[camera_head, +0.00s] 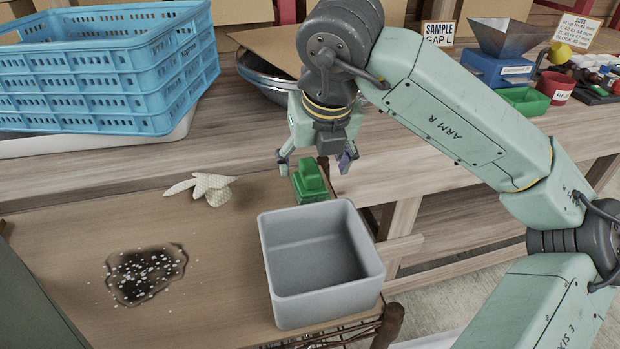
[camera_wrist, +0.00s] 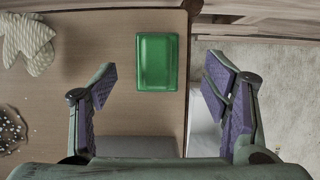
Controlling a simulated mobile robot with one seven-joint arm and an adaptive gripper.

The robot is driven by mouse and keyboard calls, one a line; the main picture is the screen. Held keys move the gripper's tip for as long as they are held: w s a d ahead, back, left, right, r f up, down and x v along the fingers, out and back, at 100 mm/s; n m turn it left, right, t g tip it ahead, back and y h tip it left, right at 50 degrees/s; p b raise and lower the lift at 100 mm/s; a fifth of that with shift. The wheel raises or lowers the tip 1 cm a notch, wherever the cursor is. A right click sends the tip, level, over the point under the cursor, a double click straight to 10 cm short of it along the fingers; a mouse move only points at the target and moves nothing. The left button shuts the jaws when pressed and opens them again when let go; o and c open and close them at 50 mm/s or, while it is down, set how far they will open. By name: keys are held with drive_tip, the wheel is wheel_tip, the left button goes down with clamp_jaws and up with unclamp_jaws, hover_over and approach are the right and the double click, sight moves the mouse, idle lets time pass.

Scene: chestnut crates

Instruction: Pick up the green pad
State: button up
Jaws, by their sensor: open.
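The green pad (camera_head: 310,181) is a small block with a raised top part, lying on the wooden table top behind the grey bin. In the wrist view the green pad (camera_wrist: 156,62) shows from above, near the table's right edge. My gripper (camera_head: 315,166) is open and empty, above the pad, with a finger to either side of it in the head view. In the wrist view my gripper's fingers (camera_wrist: 157,88) stand wide apart, and the pad appears between and beyond them. There is a visible gap between each finger and the pad.
A grey bin (camera_head: 273,262) stands in front of the pad. A pale dotted glove (camera_head: 203,187) lies to its left. A dark wet patch with white bits (camera_head: 145,275) is at front left. Blue crates (camera_head: 100,85) stand on the bench behind.

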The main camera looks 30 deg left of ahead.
sight(311, 169)
drive_tip(key=shift+s+p+x, duration=0.2)
drive_tip(key=shift+p+x, duration=0.4)
drive_tip(key=shift+x, duration=1.8)
drive_tip(key=shift+c, duration=0.5)
drive_tip(key=c, duration=1.2)
drive_tip(key=shift+o, duration=0.2)
drive_tip(key=shift+r, duration=0.15)
wheel_tip(311, 169, up, 10)
drive_tip(key=shift+f+b, duration=0.1)
drive_tip(key=shift+b, duration=0.7)
drive_tip(key=o, duration=0.6)
drive_tip(key=c, duration=0.4)
